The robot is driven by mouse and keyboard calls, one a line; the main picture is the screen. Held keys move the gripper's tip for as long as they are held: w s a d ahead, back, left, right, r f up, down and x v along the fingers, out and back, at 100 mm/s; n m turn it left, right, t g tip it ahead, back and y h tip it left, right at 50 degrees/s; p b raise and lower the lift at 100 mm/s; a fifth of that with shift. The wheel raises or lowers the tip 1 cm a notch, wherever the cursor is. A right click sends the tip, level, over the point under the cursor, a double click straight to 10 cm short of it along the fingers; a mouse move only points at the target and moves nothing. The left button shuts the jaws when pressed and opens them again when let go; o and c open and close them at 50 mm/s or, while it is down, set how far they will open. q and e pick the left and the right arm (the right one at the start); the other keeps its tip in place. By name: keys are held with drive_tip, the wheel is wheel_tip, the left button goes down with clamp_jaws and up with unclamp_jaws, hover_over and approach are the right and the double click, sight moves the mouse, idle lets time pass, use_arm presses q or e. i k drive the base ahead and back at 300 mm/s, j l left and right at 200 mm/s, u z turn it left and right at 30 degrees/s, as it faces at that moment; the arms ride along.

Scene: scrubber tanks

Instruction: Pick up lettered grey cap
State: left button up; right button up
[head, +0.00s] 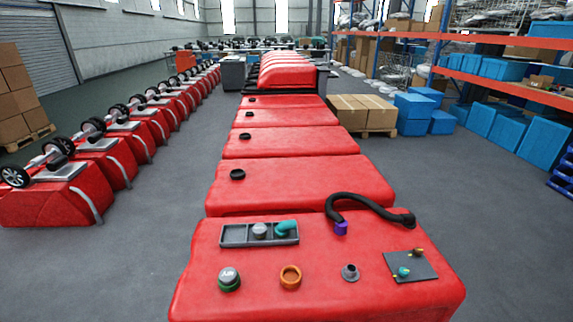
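The lettered grey cap (229,275) sits at the front left on top of the nearest red tank (320,298). It has dark lettering on its grey top and a green ring around its lower part. A second grey cap-like piece (260,230) lies in the dark grey tray (232,237) behind it, beside a teal elbow piece (287,228). No lettering can be made out on that one. Neither of my grippers is in view.
An orange ring (291,277), a grey flanged fitting (350,273) and a dark plate (423,265) with small teal and orange fittings share the tank top. More red tanks stand behind.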

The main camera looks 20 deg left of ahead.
sight(228, 277)
drive_tip(key=u, duration=1.35)
